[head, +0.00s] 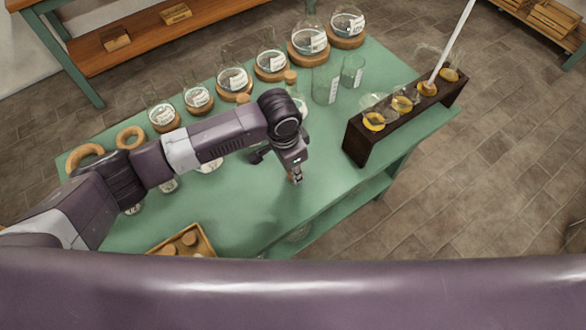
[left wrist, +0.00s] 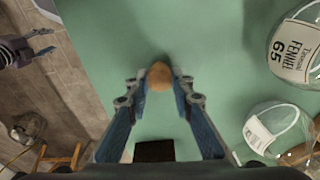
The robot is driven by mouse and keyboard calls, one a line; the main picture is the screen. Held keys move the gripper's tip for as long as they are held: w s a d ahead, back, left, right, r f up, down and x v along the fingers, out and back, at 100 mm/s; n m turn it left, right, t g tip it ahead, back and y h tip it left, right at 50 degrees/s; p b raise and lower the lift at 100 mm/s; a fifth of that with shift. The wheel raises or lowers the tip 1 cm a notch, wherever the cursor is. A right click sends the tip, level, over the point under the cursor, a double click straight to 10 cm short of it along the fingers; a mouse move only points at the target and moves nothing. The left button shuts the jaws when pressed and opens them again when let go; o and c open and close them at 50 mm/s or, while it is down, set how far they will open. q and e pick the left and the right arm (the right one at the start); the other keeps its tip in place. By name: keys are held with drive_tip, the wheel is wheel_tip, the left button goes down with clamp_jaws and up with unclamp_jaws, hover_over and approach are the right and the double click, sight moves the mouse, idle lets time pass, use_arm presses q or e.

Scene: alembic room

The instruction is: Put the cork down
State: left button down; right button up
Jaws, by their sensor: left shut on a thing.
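My left gripper (head: 296,177) hangs over the bare green table top (head: 262,208), left of the dark rack. In the left wrist view its two blue fingers are shut on a round brown cork (left wrist: 159,76), held between the fingertips. In the head view the cork is mostly hidden by the fingers. I cannot tell whether it touches the table. My right gripper (left wrist: 38,43) shows small at the left of the left wrist view, away from the table, with its fingers apart and nothing visible between them.
A dark wooden rack (head: 357,144) holds several vessels with yellow contents; a white rod stands in one. Labelled flasks on cork rings line the far side, with clear glasses (head: 326,84) before them. A wooden tray (head: 207,238) holds corks at the near edge. Empty cork rings (head: 131,137) lie left.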

sight(289, 176)
use_arm(q)
drive_tip(key=shift+f, duration=0.15)
drive_tip(key=c, duration=1.7)
unclamp_jaws()
drive_tip(key=r, duration=0.8)
drive_tip(key=a+r+b, duration=0.1)
drive_tip(key=r, duration=0.3)
drive_tip(key=shift+s+a+r, duration=0.1)
drive_tip(key=shift+s+r, duration=0.05)
drive_tip(key=shift+s, duration=0.25)
